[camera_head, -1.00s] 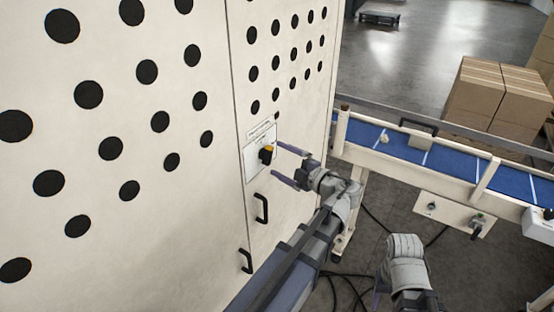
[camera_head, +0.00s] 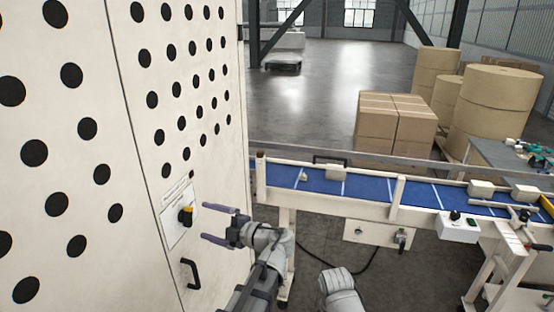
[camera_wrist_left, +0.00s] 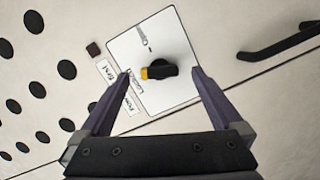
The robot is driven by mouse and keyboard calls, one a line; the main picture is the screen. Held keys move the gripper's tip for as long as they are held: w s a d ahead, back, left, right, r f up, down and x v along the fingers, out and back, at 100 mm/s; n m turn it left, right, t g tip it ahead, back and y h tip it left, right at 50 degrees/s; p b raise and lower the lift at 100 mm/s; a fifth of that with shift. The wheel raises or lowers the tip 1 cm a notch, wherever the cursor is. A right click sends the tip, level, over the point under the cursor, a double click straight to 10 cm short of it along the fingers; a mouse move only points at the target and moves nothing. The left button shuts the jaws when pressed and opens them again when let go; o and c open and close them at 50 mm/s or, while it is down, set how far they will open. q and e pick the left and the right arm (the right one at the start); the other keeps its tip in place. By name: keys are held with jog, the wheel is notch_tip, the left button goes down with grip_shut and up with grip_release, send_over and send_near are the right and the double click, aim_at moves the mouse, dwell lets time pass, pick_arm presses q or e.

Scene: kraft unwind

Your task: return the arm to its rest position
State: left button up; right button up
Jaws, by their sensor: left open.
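My left gripper (camera_head: 219,224) is open and empty, its two purple-grey fingers pointing at the perforated cream cabinet. A black and yellow rotary switch (camera_head: 186,215) sits on a white panel (camera_head: 172,232) just beyond the fingertips. In the left wrist view, the switch (camera_wrist_left: 158,70) shows between the open fingers (camera_wrist_left: 160,80), with a gap around it. Part of my other arm (camera_head: 342,290) shows at the bottom of the head view, but its gripper is not visible.
The cabinet (camera_head: 60,110) fills the left side, with a black handle (camera_head: 190,272) below the switch. A blue conveyor (camera_head: 370,187) runs to the right. Cardboard boxes (camera_head: 378,125) and large paper rolls (camera_head: 495,105) stand behind it. Open floor (camera_head: 320,85) lies beyond.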

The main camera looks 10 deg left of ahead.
pick_arm(q)
jog(key=s+d+f+m+g+h+b, duration=0.1)
jog(key=s+d+f+m+h+b, duration=0.25)
jog(key=f+m, duration=0.5)
jog(key=s+d+f+m+g+h+b, duration=0.1)
jog(key=s+d+f+m+h+b, duration=0.25)
jog(key=f+m, duration=0.5)
jog(key=s+d+f+m+g+h+b, duration=0.1)
jog(key=s+d+f+m+h, duration=0.3)
jog(key=d, duration=0.5)
jog(key=s+d+f+m+g+h+b, duration=0.1)
jog(key=s+d+f+m+h, duration=0.3)
jog(key=d+f+m, duration=0.4)
jog(key=s+m, duration=0.1)
jog(key=m, duration=0.2)
jog(key=shift+d+f+g, duration=0.3)
jog(key=shift+d+f, duration=0.05)
pick_arm(e)
notch_tip(320, 180, down, 10)
jog(key=shift+r, duration=0.2)
